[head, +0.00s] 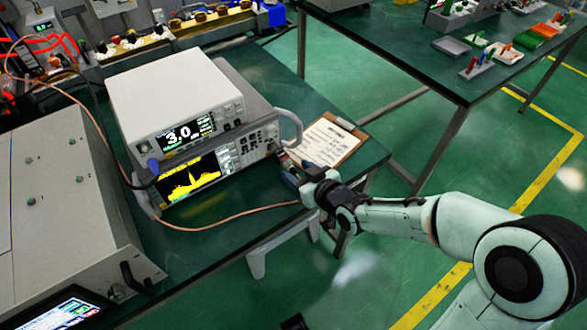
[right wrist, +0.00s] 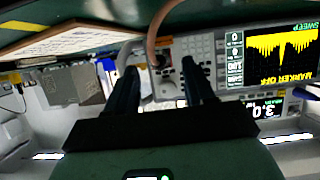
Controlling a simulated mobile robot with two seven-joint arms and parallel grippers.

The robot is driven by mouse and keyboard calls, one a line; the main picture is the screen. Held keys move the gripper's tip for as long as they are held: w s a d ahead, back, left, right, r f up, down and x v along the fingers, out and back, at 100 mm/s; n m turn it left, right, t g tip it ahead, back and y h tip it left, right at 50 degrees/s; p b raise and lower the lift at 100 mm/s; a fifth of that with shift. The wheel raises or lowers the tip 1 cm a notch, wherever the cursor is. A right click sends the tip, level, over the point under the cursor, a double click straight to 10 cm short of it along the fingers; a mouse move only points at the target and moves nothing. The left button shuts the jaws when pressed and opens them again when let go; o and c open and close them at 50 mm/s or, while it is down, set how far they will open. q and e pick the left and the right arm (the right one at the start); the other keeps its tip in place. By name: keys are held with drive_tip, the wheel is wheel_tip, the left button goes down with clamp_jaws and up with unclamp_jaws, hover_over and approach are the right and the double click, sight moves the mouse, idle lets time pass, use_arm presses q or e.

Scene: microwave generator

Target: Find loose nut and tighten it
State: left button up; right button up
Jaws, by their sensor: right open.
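A spectrum analyzer (head: 240,152) with a yellow trace on its screen stands on the green bench, with a white instrument (head: 165,92) reading 3.0 on top of it. A copper-coloured cable (head: 232,217) runs in front of it towards the right end of its front panel. In the right wrist view the cable (right wrist: 155,38) meets the panel at a connector (right wrist: 160,62); any nut there is too small to make out. My right gripper (head: 284,163) is close to that panel end. In the wrist view it (right wrist: 160,70) is open, its fingers either side of the connector. I cannot tell whether they touch it.
A clipboard (head: 325,143) with paper lies right of the analyzer, close to my right gripper. A large grey cabinet (head: 60,200) stands at left, and a laptop-like screen (head: 62,312) shows at the lower left. A second bench (head: 430,50) with parts stands across the open green floor.

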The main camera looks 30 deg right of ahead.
sight(288, 165)
drive_tip(key=shift+x, duration=1.3)
clamp_jaws()
